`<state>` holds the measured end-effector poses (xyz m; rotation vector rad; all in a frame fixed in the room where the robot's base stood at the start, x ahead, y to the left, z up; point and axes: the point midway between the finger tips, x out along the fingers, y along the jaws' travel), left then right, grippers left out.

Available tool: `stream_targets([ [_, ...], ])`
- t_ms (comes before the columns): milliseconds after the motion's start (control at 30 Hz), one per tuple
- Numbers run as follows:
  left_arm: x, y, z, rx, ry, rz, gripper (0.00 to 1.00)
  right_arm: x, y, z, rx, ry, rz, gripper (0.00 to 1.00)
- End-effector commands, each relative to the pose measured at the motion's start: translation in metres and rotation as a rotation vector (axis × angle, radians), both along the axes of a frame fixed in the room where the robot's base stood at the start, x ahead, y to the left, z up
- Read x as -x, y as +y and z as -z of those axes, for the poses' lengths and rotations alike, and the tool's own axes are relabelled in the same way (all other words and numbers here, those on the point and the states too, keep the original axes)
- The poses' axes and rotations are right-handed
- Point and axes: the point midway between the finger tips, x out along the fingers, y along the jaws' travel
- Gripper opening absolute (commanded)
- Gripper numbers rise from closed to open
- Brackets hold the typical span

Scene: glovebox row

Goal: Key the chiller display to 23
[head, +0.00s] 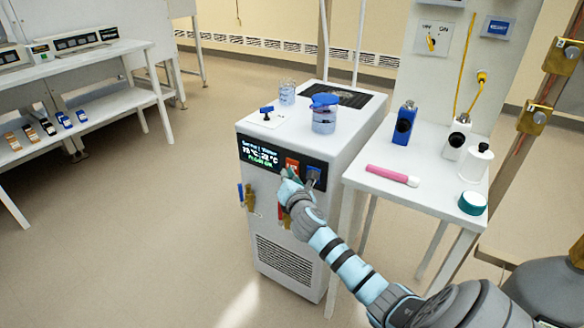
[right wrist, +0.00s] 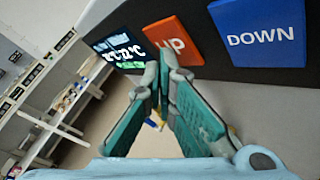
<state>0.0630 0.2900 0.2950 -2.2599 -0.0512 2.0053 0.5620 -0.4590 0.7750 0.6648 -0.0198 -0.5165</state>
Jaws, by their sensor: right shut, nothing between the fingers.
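The chiller (head: 286,258) is a white cabinet with a black front panel near its top. Its display (head: 262,155) shows white digits, apparently ending in 22 °C, above a green text line; it also shows in the right wrist view (right wrist: 122,50). Right of it are the red-orange UP key (head: 292,163) and the blue DOWN key (head: 313,172); both show large in the right wrist view, UP (right wrist: 176,30) and DOWN (right wrist: 258,32). My right gripper (head: 286,175) is shut and empty, its fingertips (right wrist: 167,58) at the UP key's lower edge. Contact cannot be told. My left gripper is out of view.
A blue-lidded jar (head: 324,117) and a beaker (head: 287,93) stand on the chiller top. A white side table (head: 425,192) on the right carries bottles, a pink tube (head: 388,175) and a green-lidded jar (head: 472,203). Coloured valve handles (head: 247,197) stick out below the panel. Floor at left is clear.

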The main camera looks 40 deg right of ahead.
Motion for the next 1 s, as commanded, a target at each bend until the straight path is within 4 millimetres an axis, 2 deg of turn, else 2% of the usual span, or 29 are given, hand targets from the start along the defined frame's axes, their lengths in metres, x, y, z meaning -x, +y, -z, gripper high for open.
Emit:
stream_targets([
  [467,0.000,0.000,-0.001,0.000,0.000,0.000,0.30,-0.001,-0.003,0.000,0.000,0.001,0.001,0.00],
  [800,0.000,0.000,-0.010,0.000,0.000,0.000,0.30,0.004,0.012,-0.001,-0.001,0.000,0.000,0.00],
  [1000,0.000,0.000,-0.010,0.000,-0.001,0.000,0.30,0.004,0.013,0.000,0.000,0.000,0.000,0.00],
])
